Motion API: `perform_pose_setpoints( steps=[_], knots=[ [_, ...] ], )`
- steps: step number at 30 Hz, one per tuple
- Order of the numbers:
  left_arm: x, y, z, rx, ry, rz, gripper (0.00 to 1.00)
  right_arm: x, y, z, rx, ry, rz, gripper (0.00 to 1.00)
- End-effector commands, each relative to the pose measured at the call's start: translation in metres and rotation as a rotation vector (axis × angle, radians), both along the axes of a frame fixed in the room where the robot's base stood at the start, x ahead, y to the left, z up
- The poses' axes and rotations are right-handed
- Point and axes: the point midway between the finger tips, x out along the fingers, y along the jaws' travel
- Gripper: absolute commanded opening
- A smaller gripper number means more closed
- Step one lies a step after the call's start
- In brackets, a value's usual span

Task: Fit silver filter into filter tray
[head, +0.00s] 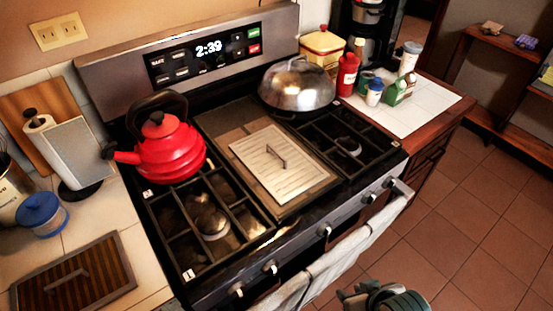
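A pale silver slatted panel with a dark handle, which looks like the silver filter (284,178), lies flat over the middle of the stove. It rests on the front part of a flat brown tray-like surface (222,122), which may be the filter tray. I cannot tell whether it is seated or only lying on top. A dark striped panel with a handle (105,264) lies on the left counter. My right gripper (362,296) shows at the bottom edge, in front of the stove and apart from the filter; its fingers are unclear. My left gripper is out of view.
A red kettle (170,150) stands on the left burners and a silver dome lid (297,84) on the back right. A towel (335,262) hangs along the stove front. Bottles and a canister (322,46) crowd the right counter. Floor tiles (470,215) at right are clear.

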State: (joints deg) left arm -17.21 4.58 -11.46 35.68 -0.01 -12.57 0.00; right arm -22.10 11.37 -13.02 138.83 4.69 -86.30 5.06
Motion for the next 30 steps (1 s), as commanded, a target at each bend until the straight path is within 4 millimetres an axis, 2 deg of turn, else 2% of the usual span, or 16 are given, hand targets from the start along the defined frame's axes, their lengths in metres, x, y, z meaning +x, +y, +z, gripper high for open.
perform_pose_setpoints(
  steps=[1, 12, 24, 30],
  knots=[
    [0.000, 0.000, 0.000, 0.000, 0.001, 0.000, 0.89, 0.013, 0.005, 0.011, 0.011, -0.030, 0.015, 0.30],
    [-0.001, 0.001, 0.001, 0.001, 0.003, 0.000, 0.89, 0.104, 0.056, 0.088, 0.110, -0.227, 0.148, 0.30],
    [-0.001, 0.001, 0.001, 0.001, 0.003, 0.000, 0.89, 0.177, 0.096, 0.172, 0.172, -0.375, 0.291, 0.30],
    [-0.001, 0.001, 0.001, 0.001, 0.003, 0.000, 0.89, 0.206, 0.103, 0.214, 0.180, -0.422, 0.344, 0.30]
  ],
)
